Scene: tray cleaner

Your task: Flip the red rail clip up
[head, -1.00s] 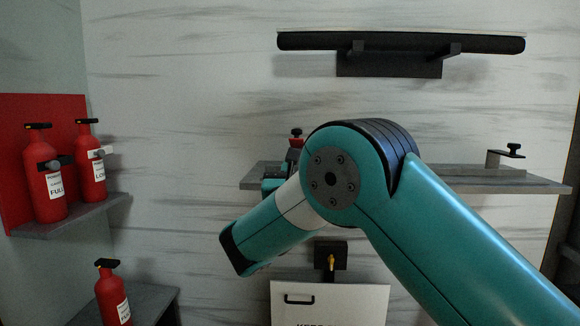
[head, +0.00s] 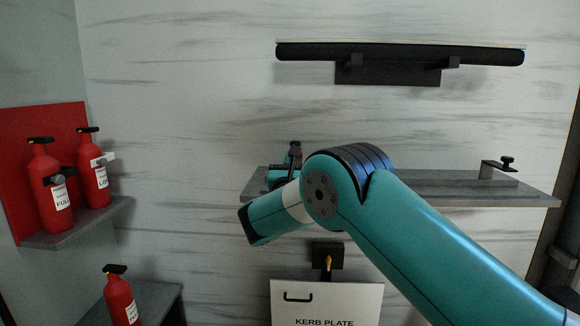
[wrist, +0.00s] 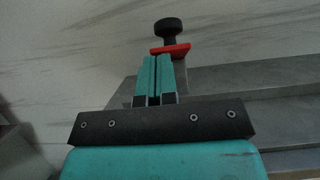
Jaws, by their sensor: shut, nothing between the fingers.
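The red rail clip (wrist: 178,49) shows in the wrist view as a small red plate with a black round knob (wrist: 168,27) above it, at the left end of the grey rail shelf. My gripper (wrist: 153,60) is shut and empty, its teal fingers pointing up at the clip, with the tips just below and in front of the red plate. I cannot tell whether they touch it. In the head view my gripper (head: 283,174) is at the shelf's left end, partly hidden by my arm. The clip's red part is hard to make out there.
The grey rail shelf (head: 440,184) runs right along the marble wall, with a dark bracket and knob (head: 505,162) at its right end. A black bar (head: 400,53) hangs above. Red bottles (head: 48,190) stand at left. A KERB PLATE panel (head: 330,300) is below.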

